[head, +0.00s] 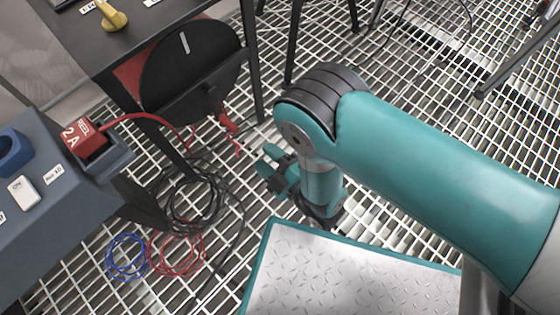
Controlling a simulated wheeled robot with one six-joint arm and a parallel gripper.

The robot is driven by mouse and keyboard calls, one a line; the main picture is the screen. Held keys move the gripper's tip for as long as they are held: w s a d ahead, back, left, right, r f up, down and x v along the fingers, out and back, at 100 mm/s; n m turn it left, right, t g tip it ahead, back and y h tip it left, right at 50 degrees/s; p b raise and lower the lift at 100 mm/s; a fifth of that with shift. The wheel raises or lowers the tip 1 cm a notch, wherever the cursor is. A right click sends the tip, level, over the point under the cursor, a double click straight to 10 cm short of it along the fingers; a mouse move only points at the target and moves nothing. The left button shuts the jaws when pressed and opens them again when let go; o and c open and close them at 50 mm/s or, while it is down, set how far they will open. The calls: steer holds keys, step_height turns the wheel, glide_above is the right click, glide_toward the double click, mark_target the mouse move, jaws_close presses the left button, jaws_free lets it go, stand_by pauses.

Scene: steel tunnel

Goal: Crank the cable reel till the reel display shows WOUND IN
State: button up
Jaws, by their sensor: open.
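The cable reel (190,62) is a black disc with a white stripe, mounted under the dark table at upper left. A red part that looks like its crank (228,123) sticks out at its lower right, above the grating. My gripper (268,168) is open and empty, with teal fingers pointing left. It is below and to the right of the red crank, apart from it. My wrist and forearm come in from the right. I cannot make out a reel display in this view.
A blue-grey console (60,205) at left holds a red plug (85,140) marked REEL 2A, with a red cable running toward the reel. Black, blue and red cable coils (185,205) lie on the grating. A yellow knob (111,16) sits on the dark table (130,42). Table legs stand behind.

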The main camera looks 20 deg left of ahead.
steer(key=p+v, duration=0.4)
steer(key=p, duration=0.1)
stand_by(0.6)
